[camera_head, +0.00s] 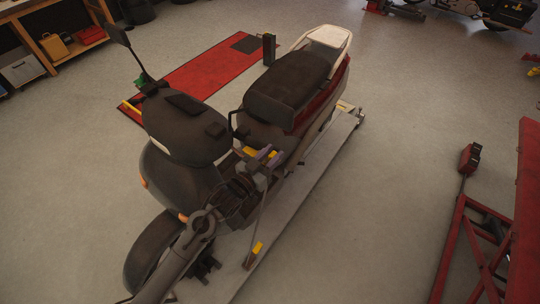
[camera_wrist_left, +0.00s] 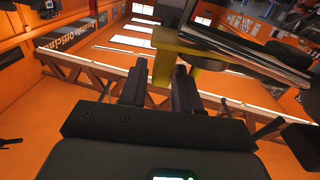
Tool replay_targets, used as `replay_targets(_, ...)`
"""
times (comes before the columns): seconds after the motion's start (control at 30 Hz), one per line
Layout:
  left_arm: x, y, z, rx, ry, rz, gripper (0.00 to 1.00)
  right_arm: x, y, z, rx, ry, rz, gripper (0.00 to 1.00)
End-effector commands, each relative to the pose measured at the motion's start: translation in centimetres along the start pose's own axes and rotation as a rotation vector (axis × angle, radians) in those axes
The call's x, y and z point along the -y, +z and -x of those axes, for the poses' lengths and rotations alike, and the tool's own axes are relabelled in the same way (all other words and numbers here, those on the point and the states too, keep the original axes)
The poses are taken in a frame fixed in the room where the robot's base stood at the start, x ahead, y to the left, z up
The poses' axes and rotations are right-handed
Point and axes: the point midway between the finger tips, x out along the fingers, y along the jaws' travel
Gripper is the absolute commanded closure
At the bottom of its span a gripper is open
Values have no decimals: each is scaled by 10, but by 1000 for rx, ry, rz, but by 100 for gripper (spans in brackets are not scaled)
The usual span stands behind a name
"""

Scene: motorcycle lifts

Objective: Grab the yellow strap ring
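The yellow strap ring (camera_wrist_left: 165,68) shows in the left wrist view as a squared yellow loop. One upright side of it appears in the gap between my left gripper's fingertips (camera_wrist_left: 159,86), and its top bar runs off to the right. The two dark fingers are apart; I cannot tell whether either touches the ring. In the head view my left gripper (camera_head: 266,155) is at the scooter's middle, below the seat front. Yellow pieces of the ring (camera_head: 249,151) show beside the fingers, partly hidden. My right gripper is not in view.
The dark scooter (camera_head: 190,130) stands on a grey lift (camera_head: 310,185), close around my left gripper. Another yellow piece (camera_head: 257,249) sits on a bar near the lift's front. A red lift (camera_head: 200,75) lies behind, and a red frame (camera_head: 475,240) stands at right. Open floor lies between.

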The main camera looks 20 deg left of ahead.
Motion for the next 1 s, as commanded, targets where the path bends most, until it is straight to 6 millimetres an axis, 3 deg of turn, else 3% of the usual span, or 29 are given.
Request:
replay_targets(0.1,0,0,0,0,0,0,71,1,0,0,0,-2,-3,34)
replay_targets(0.3,0,0,0,0,0,0,100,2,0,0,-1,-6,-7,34)
replay_targets(0.73,0,-4,0,-2,0,-1,100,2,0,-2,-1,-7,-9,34)
replay_targets(1.0,0,-30,0,-4,1,-2,100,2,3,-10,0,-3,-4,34)
